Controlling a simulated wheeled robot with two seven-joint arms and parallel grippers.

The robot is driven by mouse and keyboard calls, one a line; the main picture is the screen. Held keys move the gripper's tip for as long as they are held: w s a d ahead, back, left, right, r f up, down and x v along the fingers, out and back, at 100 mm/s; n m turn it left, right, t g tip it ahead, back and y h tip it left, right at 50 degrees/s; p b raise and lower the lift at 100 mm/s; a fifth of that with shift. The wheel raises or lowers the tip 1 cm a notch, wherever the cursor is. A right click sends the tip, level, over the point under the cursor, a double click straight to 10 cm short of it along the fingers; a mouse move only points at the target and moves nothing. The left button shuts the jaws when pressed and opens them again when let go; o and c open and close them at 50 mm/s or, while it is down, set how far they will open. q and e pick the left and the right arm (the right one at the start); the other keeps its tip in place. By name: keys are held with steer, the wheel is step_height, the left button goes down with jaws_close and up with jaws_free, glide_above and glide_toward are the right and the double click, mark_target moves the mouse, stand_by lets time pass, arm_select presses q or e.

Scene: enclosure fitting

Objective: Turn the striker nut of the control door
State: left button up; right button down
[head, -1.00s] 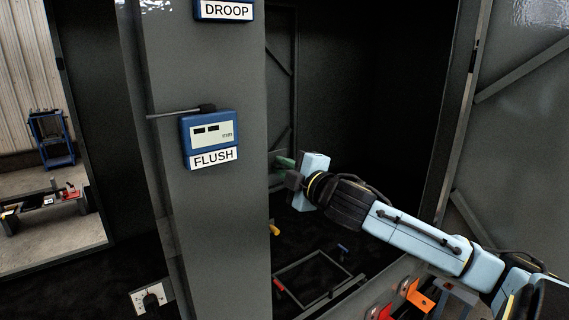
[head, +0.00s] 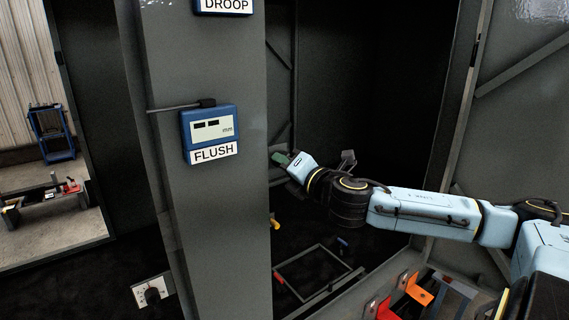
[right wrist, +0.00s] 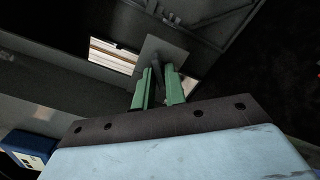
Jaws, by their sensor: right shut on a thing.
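My right gripper (head: 283,158) reaches in from the right to the inner edge of the grey post (head: 215,245), beside the FLUSH gauge. Its green fingers, also in the right wrist view (right wrist: 160,88), are closed around a small dark piece (right wrist: 157,66), which I take to be the striker nut. The fingers hide most of the nut, so its shape and angle cannot be made out. My left gripper is in neither view.
The blue FLUSH gauge (head: 210,134) is on the post, with the DROOP gauge (head: 224,6) above. The dark enclosure opening lies right of the post. Orange and red brackets (head: 416,288) stand low at right. A socket with a plug (head: 152,293) is low at left.

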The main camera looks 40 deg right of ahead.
steer(key=n, duration=0.3)
steer(key=shift+d, duration=0.1)
steer(key=shift+n, duration=0.4)
steer(key=c, duration=1.5)
jaws_free()
